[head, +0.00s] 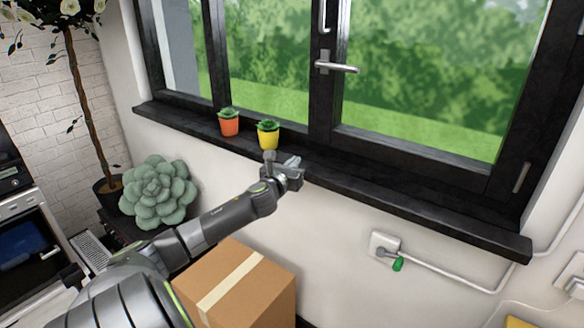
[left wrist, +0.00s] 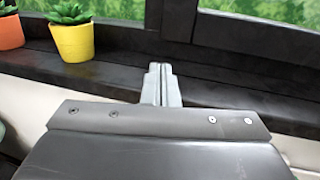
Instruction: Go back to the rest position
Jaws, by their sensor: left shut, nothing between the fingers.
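My left gripper (head: 293,162) is raised in front of the black window sill (head: 400,205), its fingers closed together with nothing between them. In the left wrist view the shut fingers (left wrist: 161,84) point toward the sill. The yellow pot (head: 268,136) with a small green plant stands on the sill just left of and beyond the gripper. The orange pot (head: 229,123) stands further left on the sill. Both pots are upright and apart from the gripper. My right gripper is in neither view.
A cardboard box (head: 245,285) stands below my left arm. A large green succulent (head: 158,192) and a tall potted tree (head: 85,90) are at the left. A wall socket with a green-tipped item (head: 398,264) is below the sill. The sill right of the gripper is clear.

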